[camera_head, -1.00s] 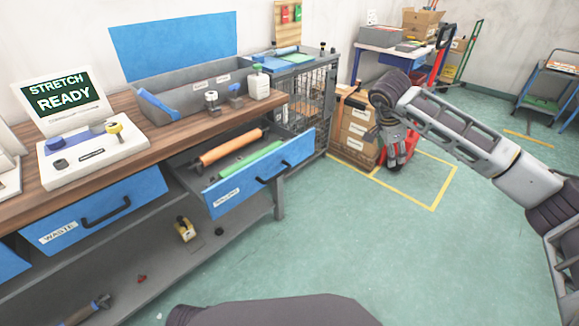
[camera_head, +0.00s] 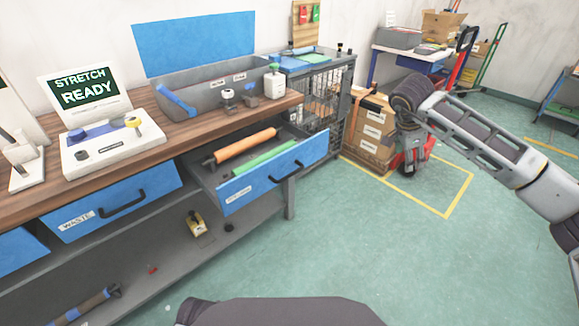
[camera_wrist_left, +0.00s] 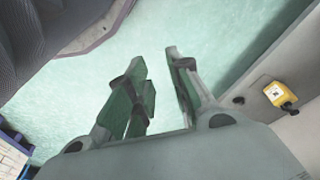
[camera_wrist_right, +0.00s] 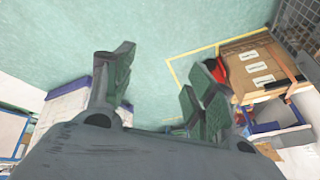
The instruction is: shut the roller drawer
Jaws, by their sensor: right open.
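The roller drawer (camera_head: 275,177) stands pulled out under the wooden worktop, its blue front with a dark handle (camera_head: 286,172) facing the floor area. An orange roller (camera_head: 246,145) and a green roller (camera_head: 264,159) lie inside it. My right gripper (camera_head: 409,165) hangs to the right of the drawer, apart from it, beyond its front. In the right wrist view the right gripper (camera_wrist_right: 156,80) is open and empty, above the floor. My left gripper (camera_wrist_left: 157,62) shows only in the left wrist view, fingers apart and empty, with floor behind. It is out of the head view.
The closed waste drawer (camera_head: 115,208) is left of the roller drawer. A lower shelf holds a yellow item (camera_head: 196,224). A wire cage (camera_head: 322,100) and cardboard boxes (camera_head: 372,130) stand behind right. The floor (camera_head: 345,235) before the drawer is clear.

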